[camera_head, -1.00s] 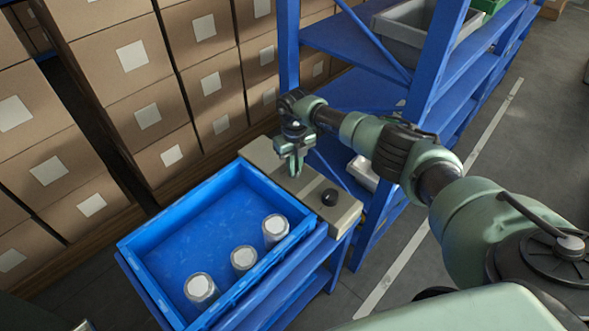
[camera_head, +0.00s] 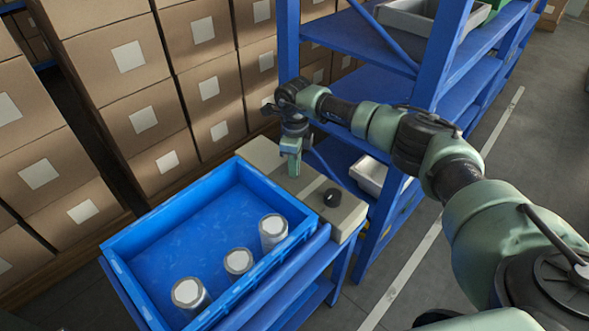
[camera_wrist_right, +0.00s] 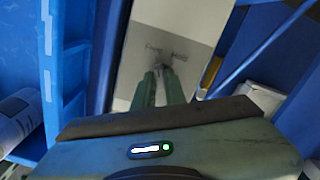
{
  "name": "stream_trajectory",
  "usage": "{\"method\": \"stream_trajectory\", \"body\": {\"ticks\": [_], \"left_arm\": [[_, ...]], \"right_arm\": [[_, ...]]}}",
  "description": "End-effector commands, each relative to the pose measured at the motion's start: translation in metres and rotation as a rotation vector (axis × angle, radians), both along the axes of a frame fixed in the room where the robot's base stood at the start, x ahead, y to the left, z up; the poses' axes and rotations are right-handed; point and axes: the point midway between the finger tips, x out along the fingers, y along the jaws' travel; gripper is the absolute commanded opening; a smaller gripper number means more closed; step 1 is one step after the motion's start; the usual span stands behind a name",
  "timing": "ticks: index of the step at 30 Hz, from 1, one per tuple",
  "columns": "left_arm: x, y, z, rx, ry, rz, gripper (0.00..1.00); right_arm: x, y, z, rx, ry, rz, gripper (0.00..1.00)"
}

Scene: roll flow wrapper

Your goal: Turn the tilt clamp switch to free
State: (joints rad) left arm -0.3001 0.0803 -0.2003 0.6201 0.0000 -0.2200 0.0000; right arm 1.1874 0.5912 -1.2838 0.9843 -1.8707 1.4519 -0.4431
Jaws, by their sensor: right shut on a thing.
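The beige control box (camera_head: 262,156) stands beside the blue bin on the blue stand. The tilt clamp switch (camera_wrist_right: 160,68) is a small dark shape on the box's pale top face in the right wrist view, with faint lettering, seemingly "Free" and "Hold", just beyond it. My right gripper (camera_head: 293,172) points down at the box. Its green fingers (camera_wrist_right: 161,86) are shut on the switch and cover much of it, so its exact setting is hard to tell. In the head view the switch is hidden by the gripper. My left gripper is not in view.
The blue bin (camera_head: 150,222) holds several white-topped cylinders (camera_head: 273,230). Blue shelving (camera_head: 430,75) rises close behind my right arm. Stacked cartons (camera_head: 130,70) fill the left.

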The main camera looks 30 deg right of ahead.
Motion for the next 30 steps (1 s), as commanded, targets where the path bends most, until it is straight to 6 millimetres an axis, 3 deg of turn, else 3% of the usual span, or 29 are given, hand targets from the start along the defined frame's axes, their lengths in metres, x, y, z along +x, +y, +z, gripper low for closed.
{"method": "stream_trajectory", "body": {"ticks": [20,21,23,30], "left_arm": [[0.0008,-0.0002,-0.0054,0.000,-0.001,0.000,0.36],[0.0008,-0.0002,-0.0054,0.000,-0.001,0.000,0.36],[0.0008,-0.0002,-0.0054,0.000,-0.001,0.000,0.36],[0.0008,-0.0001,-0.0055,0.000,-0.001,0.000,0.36]], "right_arm": [[0.0021,0.0005,0.0027,0.002,-0.007,0.066,0.00],[0.0021,0.0005,0.0027,0.002,-0.007,0.066,0.17],[0.0020,0.0005,0.0025,0.002,-0.007,0.066,0.34],[0.0010,0.0003,0.0012,0.001,-0.003,0.066,0.34]]}}
